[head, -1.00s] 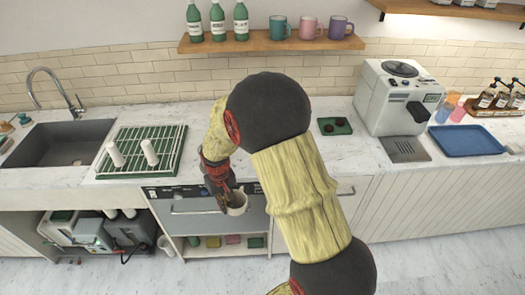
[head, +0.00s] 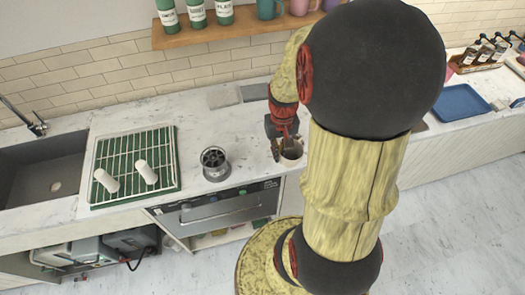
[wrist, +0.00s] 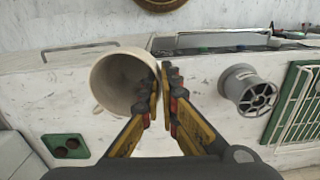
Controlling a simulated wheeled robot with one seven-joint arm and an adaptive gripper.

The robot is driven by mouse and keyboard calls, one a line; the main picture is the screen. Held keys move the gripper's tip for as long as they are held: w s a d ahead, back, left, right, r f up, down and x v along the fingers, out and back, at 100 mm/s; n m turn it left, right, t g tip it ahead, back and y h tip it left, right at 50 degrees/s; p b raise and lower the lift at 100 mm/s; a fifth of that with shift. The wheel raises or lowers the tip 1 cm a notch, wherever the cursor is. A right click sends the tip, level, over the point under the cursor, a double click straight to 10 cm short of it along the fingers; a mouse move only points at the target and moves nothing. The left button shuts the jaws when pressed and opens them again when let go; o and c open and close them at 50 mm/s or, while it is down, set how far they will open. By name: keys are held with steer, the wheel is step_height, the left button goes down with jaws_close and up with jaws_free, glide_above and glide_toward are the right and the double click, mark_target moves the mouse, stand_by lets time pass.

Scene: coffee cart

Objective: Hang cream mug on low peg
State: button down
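The cream mug (head: 291,157) is held by my gripper (head: 278,150) near the counter's front edge. In the wrist view the mug (wrist: 118,82) lies left of my fingertips (wrist: 166,92), its open mouth facing the camera and its handle at lower left. The fingers are closed together at the mug's right wall, pinching its rim. I cannot tell which is lower. The rack's edge shows in the wrist view (wrist: 283,105).
A grey metal spool-shaped object (head: 214,163) stands on the counter between rack and mug. The sink (head: 45,170) is at far left. A shelf (head: 235,32) with bottles and mugs is above. A blue tray (head: 460,103) is at right. My arm hides much of the counter.

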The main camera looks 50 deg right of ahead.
steer(key=w+d+f, duration=0.1)
steer(key=w+f, duration=0.3)
steer(key=w+d+f, duration=0.1)
steer(key=w+f, duration=0.3)
steer(key=w, duration=0.1)
steer(key=w+d+f, duration=0.1)
steer(key=w+f, duration=0.3)
steer(key=shift+w+d+f+b, duration=0.1)
steer(key=shift+w+f+b, duration=0.2)
steer(key=shift+w+b, duration=0.1)
steer(key=c, duration=2)
jaws_free()
steer(key=shift+c, duration=0.2)
steer(key=shift+s, duration=0.1)
